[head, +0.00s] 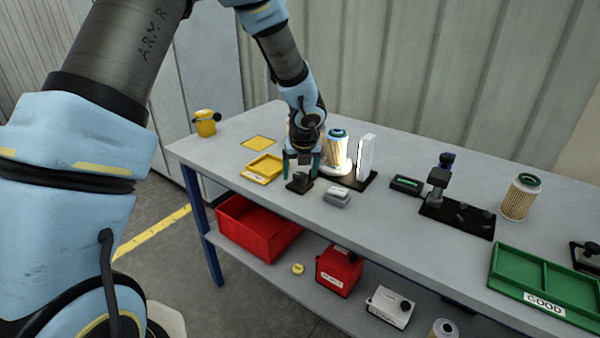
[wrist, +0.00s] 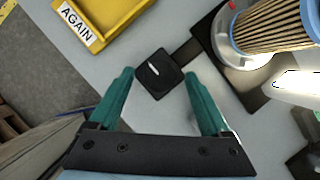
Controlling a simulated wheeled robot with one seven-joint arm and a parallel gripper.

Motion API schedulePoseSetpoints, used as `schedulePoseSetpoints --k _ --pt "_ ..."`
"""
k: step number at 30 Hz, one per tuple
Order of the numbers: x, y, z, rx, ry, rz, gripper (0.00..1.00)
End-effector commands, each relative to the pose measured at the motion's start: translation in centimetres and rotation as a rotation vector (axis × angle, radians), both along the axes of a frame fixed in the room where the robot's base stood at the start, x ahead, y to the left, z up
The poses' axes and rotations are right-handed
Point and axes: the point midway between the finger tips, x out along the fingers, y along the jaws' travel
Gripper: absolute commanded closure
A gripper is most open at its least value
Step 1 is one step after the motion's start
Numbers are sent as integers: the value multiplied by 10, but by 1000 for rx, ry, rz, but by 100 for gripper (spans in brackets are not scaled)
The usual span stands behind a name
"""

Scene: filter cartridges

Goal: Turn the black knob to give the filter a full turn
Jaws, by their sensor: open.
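The black knob (wrist: 158,74) has a square top with a white pointer mark. In the wrist view it sits just ahead of my gripper (wrist: 160,76), between the lines of its teal fingers. The fingers are apart and no contact with the knob shows. A dark bar joins the knob to the base of the filter stand. In the head view the filter (head: 337,147) is right of my gripper (head: 301,172), and the knob (head: 299,182) shows below the fingers.
A yellow tray marked AGAIN (wrist: 98,22) lies left of the knob. A white upright panel (head: 365,157) stands right of the filter. A small grey box (head: 337,196) sits near the table's front edge. A black fixture (head: 457,217) and green GOOD tray (head: 545,286) are farther right.

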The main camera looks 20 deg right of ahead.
Motion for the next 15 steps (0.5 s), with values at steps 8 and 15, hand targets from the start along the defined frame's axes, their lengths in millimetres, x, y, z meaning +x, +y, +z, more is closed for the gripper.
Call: schedulePoseSetpoints --k 8,15 --pt "2 -1 -4 -1 0 1 18" --pt "2 -1 -4 -1 0 1 36"
